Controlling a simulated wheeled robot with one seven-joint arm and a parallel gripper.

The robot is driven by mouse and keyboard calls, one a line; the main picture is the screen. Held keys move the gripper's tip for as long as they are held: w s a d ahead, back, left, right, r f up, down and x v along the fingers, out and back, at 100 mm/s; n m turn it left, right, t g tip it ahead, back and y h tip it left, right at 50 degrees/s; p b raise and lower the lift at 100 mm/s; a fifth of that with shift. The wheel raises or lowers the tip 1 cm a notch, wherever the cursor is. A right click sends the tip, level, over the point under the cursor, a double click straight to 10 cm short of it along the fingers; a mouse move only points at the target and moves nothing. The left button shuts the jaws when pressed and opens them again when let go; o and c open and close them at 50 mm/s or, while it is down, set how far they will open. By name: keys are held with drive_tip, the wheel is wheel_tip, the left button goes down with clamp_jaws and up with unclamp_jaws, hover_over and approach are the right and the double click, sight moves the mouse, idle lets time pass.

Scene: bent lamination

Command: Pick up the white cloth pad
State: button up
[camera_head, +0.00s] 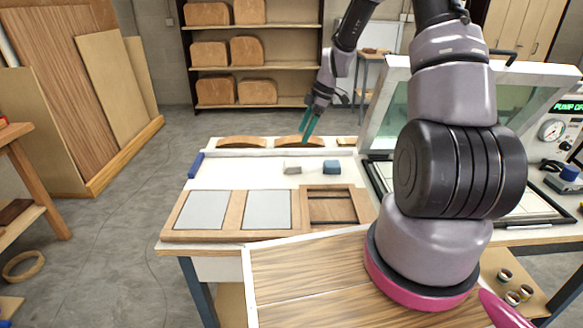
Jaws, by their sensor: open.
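The white cloth pad (292,168) is most likely the small off-white block lying on the white work surface, left of a blue block (332,167). My gripper (308,138) has teal fingers pointing down. It appears behind and slightly right of the white pad in the picture, apart from it, near a curved wooden piece (285,140). The fingers are open and nothing shows between them. Their exact height above the table is hard to tell.
A wooden frame (233,236) with two grey panels and one open compartment lies at the table's front. A blue roller-like object (195,165) lies at left. A raised glass-lidded press (382,118) stands at right. The white surface (235,172) left of the pad is clear.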

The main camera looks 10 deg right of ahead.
hover_over(292, 162)
drive_tip(key=d, duration=0.2)
drive_tip(key=f, duration=0.5)
drive_tip(key=shift+s+d+f, duration=0.1)
drive_tip(key=shift+d+f, duration=0.1)
drive_tip(key=shift+f, duration=0.2)
drive_tip(key=x, duration=0.5)
drive_tip(key=shift+s+f, duration=0.25)
drive_tip(key=shift+f, duration=0.15)
drive_tip(key=c, duration=1.3)
